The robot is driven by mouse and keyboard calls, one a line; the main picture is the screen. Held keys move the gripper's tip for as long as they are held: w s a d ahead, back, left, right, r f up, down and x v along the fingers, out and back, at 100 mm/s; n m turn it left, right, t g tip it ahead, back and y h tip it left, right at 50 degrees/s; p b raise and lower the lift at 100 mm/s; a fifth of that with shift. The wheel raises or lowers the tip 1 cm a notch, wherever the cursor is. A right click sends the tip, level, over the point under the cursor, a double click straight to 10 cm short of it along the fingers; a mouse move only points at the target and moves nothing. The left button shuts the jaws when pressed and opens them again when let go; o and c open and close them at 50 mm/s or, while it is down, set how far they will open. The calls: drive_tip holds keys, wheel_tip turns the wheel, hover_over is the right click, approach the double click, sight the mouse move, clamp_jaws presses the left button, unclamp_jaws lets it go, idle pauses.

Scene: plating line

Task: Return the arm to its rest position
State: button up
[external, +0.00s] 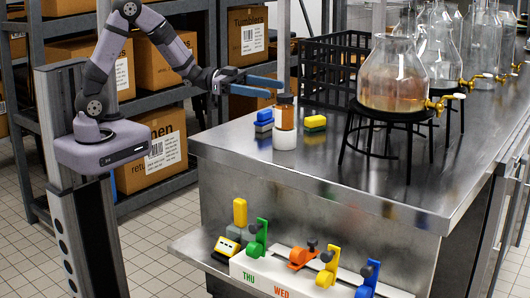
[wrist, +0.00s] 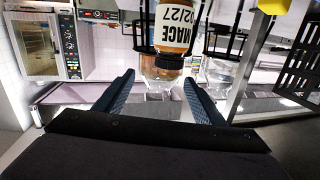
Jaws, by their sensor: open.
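My gripper (external: 277,87) is at the end of my arm, raised at the left end of the steel counter. Its two blue fingers point right and are spread, with nothing held between them. In the wrist view, my gripper (wrist: 159,78) also shows its fingers apart.
A black crate (external: 336,70) and glass dispensers (external: 392,78) on black stands occupy the counter (external: 330,175). Shelves with cardboard boxes (external: 151,150) stand behind my arm. A lower ledge (external: 205,245) holds coloured levers. Air above the left counter end is open.

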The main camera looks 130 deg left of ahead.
drive_tip(key=w+d+r+n+g+y+p, duration=0.1)
drive_tip(key=w+d+r+g+y+p, duration=0.15)
drive_tip(key=w+d+r, duration=0.25)
drive_tip(key=d+f+g+h, duration=0.1)
drive_tip(key=d+f+g, duration=0.2)
drive_tip(key=d+f, duration=0.2)
drive_tip(key=s+d+f+m+g+h, duration=0.1)
drive_tip(key=s+d+f+g+h, duration=0.15)
drive_tip(key=s+d+f, duration=0.45)
drive_tip(key=s+d+f+g+h, duration=0.1)
drive_tip(key=s+d+f+g, duration=0.25)
drive_tip(key=d, duration=0.55)
drive_tip(key=s+d+f+m+g+h+p, duration=0.1)
drive_tip(key=s+d+f+m+g, duration=0.1)
drive_tip(key=s+d+g, duration=0.3)
drive_tip(key=s+d+f, duration=0.1)
drive_tip(key=s+d, duration=0.3)
drive_tip(key=s, duration=0.1)
drive_tip(key=shift+s+f+h, duration=0.15)
drive_tip(key=shift+f+h, duration=0.05)
drive_tip(key=shift+h, duration=0.1)
drive_tip(key=shift+g, duration=0.25)
